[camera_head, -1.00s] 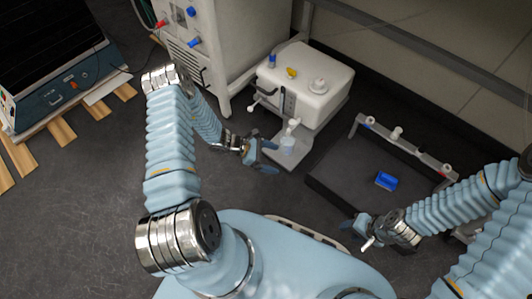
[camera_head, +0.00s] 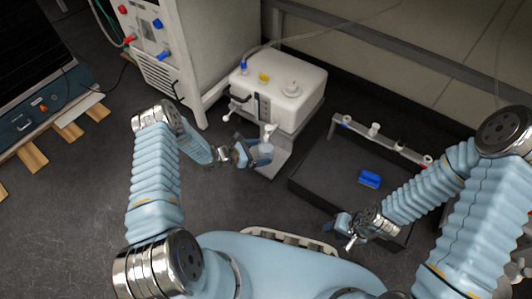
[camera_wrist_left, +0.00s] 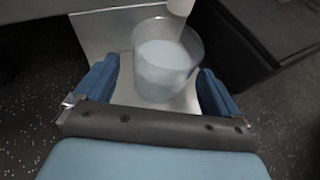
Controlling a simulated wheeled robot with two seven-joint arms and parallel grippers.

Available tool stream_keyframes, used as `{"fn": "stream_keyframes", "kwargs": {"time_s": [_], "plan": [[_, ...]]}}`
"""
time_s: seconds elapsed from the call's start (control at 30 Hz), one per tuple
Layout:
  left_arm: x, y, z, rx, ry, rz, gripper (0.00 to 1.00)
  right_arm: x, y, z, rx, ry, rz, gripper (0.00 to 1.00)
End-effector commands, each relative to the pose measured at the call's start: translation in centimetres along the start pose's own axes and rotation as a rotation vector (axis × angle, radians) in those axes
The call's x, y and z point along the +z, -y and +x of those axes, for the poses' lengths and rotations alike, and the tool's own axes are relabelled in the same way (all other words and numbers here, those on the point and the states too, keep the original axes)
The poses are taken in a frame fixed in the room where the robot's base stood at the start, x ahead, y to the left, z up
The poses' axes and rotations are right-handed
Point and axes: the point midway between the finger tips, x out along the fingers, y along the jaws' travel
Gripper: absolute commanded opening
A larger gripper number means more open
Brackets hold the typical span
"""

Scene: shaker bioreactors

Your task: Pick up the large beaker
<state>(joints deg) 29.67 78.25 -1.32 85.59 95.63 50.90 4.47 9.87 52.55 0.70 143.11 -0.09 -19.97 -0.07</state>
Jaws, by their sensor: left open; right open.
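The large beaker (camera_wrist_left: 166,66) is clear, with pale whitish contents. In the left wrist view it stands upright on a metal plate (camera_wrist_left: 105,32) below a white spout. In the head view the beaker (camera_head: 265,150) shows small beside my left gripper (camera_head: 256,153). In the wrist view my left gripper (camera_wrist_left: 160,90) is open, with one blue finger on each side of the beaker's lower part and a gap visible on both sides. My right gripper (camera_head: 341,232) is open near the front corner of the black tray, apart from the beaker.
A white machine (camera_head: 285,85) with a blue and a yellow cap stands behind the beaker. A black tray (camera_head: 330,180) with a blue block (camera_head: 369,179) and a rail (camera_head: 385,138) is to the right. A large white cabinet (camera_head: 190,45) stands at the back left.

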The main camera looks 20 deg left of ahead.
Motion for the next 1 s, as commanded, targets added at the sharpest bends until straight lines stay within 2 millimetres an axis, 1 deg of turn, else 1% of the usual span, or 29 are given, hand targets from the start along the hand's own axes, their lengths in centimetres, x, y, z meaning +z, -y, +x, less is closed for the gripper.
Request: {"fn": "stream_keyframes", "kwargs": {"time_s": [0.03, 0.1, 0.17, 0.23, 0.37, 0.4, 0.47, 0.8, 0.83, 0.87, 1.0], "plan": [[-0.2, 0.2, 1.0, -0.002, 0.0, 0.002, 0.97, 0.0, -0.2, 0.4, 0.0, -0.001, 0.0, 0.43], [-0.2, 0.3, 2.2, -0.003, 0.0, 0.003, 0.97, 0.0, -0.3, 0.7, 0.0, -0.001, 0.0, 0.43], [-0.1, 0.2, 2.9, -0.002, 0.0, 0.004, 0.97, 0.0, -0.3, 0.8, 0.0, -0.002, 0.0, 0.43], [0.0, 0.2, 3.1, -0.001, 0.0, 0.002, 0.97, 0.0, -0.3, 0.8, 0.0, -0.002, 0.001, 0.43], [0.0, 0.2, 3.1, 0.0, 0.0, 0.001, 0.97, 0.0, -0.3, 0.7, 0.0, -0.002, 0.0, 0.43], [0.0, 0.2, 3.1, 0.0, 0.0, 0.001, 0.95, 0.0, -0.3, 0.7, 0.0, -0.002, 0.0, 0.43], [0.0, 0.2, 3.1, 0.0, 0.0, 0.001, 0.86, 0.0, -0.3, 0.7, 0.0, -0.002, 0.0, 0.43], [0.0, 0.2, 3.0, -0.001, 0.0, 0.002, 0.34, 0.0, -0.3, 0.7, 0.0, -0.002, 0.0, 0.43], [0.1, 0.1, 3.1, -0.001, 0.001, 0.002, 0.34, 0.0, -0.3, 0.7, 0.0, -0.002, 0.0, 0.43], [0.1, 0.1, 3.1, -0.001, 0.001, 0.002, 0.28, 0.0, -0.3, 0.7, 0.0, -0.002, 0.0, 0.43], [0.1, 0.1, 3.0, -0.001, 0.001, 0.002, 0.28, 0.0, -0.3, 0.7, 0.0, -0.002, 0.0, 0.43]]}}
